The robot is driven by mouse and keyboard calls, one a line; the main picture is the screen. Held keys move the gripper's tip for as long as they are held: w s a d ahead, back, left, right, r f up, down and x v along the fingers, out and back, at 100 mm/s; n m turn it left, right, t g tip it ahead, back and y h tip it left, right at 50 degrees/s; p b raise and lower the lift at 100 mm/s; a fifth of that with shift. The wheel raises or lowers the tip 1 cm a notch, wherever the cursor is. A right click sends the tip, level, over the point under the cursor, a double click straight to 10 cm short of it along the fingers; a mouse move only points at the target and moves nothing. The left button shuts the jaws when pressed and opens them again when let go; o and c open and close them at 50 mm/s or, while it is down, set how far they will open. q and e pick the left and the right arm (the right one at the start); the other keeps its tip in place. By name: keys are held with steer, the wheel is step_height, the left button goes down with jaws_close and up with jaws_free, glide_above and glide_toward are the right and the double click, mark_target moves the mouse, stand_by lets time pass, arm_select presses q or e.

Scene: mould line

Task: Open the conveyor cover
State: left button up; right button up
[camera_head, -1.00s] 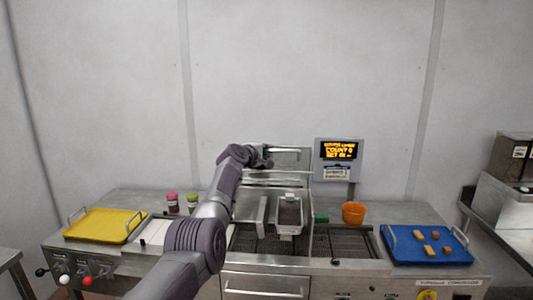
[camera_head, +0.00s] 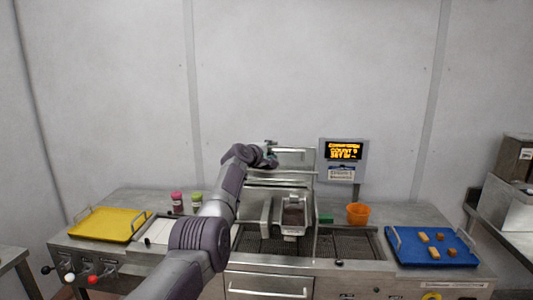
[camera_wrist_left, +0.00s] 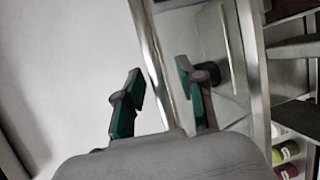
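The conveyor cover (camera_head: 296,157) is a shiny metal panel standing raised at the back of the line, left of the display. A long metal bar (camera_wrist_left: 152,50), apparently its handle, shows in the left wrist view beside the reflective panel (camera_wrist_left: 205,50). My left gripper (camera_head: 270,154) is at the cover's upper left edge. In the left wrist view its green-padded fingers (camera_wrist_left: 158,98) are spread, with the bar passing between them and gaps on both sides. My right gripper is in neither view.
A metal mould (camera_head: 294,214) sits over the dark conveyor belt (camera_head: 345,243). An orange cup (camera_head: 358,214) and the display (camera_head: 343,151) stand right of the cover. A yellow tray (camera_head: 105,225) is at left, a blue tray (camera_head: 405,250) at right.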

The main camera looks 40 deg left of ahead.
arm_select(q)
steer(key=shift+s+a, duration=0.1)
steer(key=shift+s, duration=0.65)
steer(key=v, duration=1)
steer(key=shift+s+d, duration=0.2)
steer(key=shift+s, duration=0.05)
steer(key=shift+r, duration=0.15)
